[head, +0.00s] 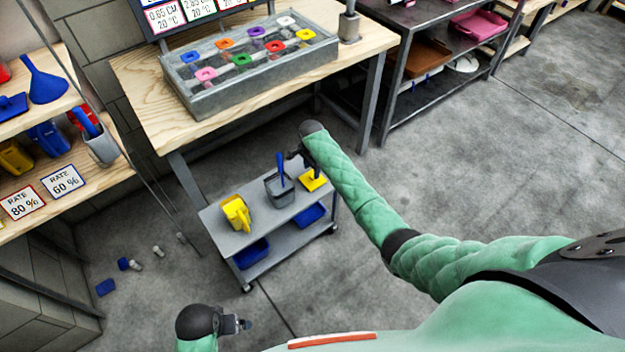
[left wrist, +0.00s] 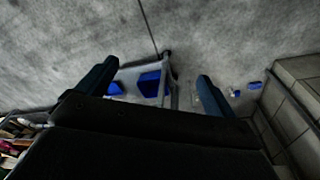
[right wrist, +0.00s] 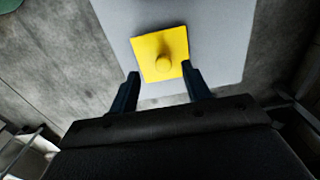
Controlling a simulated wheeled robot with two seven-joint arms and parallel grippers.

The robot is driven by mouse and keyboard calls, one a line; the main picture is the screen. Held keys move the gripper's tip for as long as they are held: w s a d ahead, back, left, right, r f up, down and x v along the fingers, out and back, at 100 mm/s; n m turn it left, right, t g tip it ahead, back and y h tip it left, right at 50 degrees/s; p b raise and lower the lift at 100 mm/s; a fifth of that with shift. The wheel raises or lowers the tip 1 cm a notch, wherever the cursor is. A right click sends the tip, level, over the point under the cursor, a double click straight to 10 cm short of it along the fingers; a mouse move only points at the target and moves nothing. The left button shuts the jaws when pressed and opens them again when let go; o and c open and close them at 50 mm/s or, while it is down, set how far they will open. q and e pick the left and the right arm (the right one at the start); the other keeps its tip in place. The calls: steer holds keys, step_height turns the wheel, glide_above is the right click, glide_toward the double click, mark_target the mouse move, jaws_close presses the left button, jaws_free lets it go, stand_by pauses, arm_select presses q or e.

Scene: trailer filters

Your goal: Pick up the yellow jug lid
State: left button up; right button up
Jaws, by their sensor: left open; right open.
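The yellow jug lid (head: 313,180) is a flat square with a round knob, lying on the right end of the grey cart's top shelf (head: 222,224). In the right wrist view the lid (right wrist: 160,54) lies just beyond my open right fingers (right wrist: 160,92), with its knob towards them. My right gripper (head: 297,160) is at the lid's far side in the head view, apart from it and empty. The yellow jug (head: 236,213) stands on the left part of the shelf. My left gripper (head: 243,325) is open and empty, low in front of me, well away from the cart.
A grey container (head: 279,190) with a blue-handled tool stands between jug and lid. Blue trays (head: 252,254) sit on the lower shelf. A wooden workbench (head: 140,90) stands behind the cart, wooden shelves (head: 100,170) at left. Small blue and white items lie on the floor.

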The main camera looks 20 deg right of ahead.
steer(key=f, duration=0.3)
steer(key=shift+w+d+f+p, duration=0.3)
steer(key=shift+p, duration=0.05)
steer(key=shift+f, duration=0.65)
arm_select(q)
step_height(320, 180, down, 4)
steer(key=shift+w+f, duration=0.1)
steer(key=shift+w, duration=0.05)
arm_select(e)
steer(key=shift+c, duration=0.2)
arm_select(q)
steer(key=shift+a, duration=0.1)
arm_select(e)
jaws_close()
